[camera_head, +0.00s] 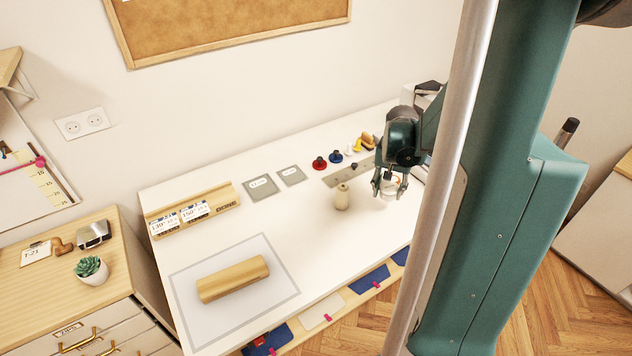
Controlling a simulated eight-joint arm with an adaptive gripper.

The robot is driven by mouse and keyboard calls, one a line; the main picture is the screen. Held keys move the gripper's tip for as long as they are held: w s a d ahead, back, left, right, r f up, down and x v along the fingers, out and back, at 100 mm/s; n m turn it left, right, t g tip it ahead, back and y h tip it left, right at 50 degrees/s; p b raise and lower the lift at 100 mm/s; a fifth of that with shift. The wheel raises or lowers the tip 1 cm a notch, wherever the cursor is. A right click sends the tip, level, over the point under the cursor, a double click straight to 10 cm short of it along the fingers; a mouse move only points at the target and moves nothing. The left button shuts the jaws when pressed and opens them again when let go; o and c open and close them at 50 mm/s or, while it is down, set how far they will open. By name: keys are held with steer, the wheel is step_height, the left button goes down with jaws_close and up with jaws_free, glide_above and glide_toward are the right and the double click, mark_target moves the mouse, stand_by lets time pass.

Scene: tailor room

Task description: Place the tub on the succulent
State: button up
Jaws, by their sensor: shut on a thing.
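The succulent (90,267) is a small green plant in a white pot. It stands on the wooden drawer cabinet at the lower left. My gripper (389,189) points down at the right part of the white table. It is shut on a small whitish tub (391,193), which shows between the fingers with a faint orange mark. I cannot tell whether the tub touches the table. The succulent is far to the left of my gripper.
A cream thread spool (342,197) stands just left of my gripper. Red (319,164) and blue (336,157) knobbed pieces are behind it. A wooden block (233,279) lies on a pale mat (197,320). A clock-like device (93,234) sits near the succulent. The table's middle is clear.

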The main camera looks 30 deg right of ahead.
mark_target(389, 186)
steer(key=shift+r, duration=0.1)
stand_by(0.3)
